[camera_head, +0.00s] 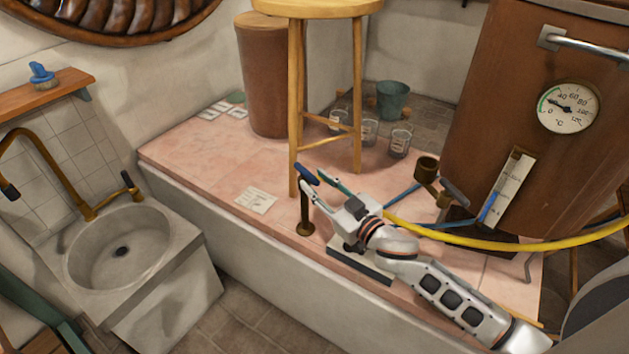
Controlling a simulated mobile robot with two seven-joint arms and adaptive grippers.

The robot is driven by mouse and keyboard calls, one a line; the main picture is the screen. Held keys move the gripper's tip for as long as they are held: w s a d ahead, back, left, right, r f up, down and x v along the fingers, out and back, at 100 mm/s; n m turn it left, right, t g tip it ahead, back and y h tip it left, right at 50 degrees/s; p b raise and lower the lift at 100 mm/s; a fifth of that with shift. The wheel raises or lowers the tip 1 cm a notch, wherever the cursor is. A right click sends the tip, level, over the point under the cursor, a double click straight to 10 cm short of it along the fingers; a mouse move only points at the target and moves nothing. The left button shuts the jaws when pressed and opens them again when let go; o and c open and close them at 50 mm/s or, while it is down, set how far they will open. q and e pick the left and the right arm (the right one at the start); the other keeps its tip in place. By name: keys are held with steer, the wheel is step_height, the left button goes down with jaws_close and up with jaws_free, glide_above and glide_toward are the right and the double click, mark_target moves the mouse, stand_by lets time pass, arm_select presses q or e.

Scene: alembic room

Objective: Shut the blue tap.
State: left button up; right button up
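The blue tap has a blue lever handle (306,175) above a brass post (305,215), which stands near the front edge of the pink tiled platform. My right gripper (313,179) reaches in from the lower right, with its fingertips at the blue handle. Its two fingers are spread apart, one on each side of the handle's lower end as seen here. I cannot tell whether either finger touches the handle. The handle slants down to the right. My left gripper is not in view.
A wooden stool (297,95) stands close behind the tap. A yellow hose (470,242) crosses beside my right arm, near a copper vessel (505,115) with a dial. A stone sink (125,245) is at left. Glass jars (369,131) and a green bucket (392,99) stand behind.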

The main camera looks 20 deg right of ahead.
steer(key=shift+w+a, duration=0.15)
steer(key=shift+w, duration=0.4)
jaws_close()
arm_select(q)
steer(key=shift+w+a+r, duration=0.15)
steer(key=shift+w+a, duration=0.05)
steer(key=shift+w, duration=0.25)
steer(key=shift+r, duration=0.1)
arm_select(e)
steer(key=shift+r, duration=0.1)
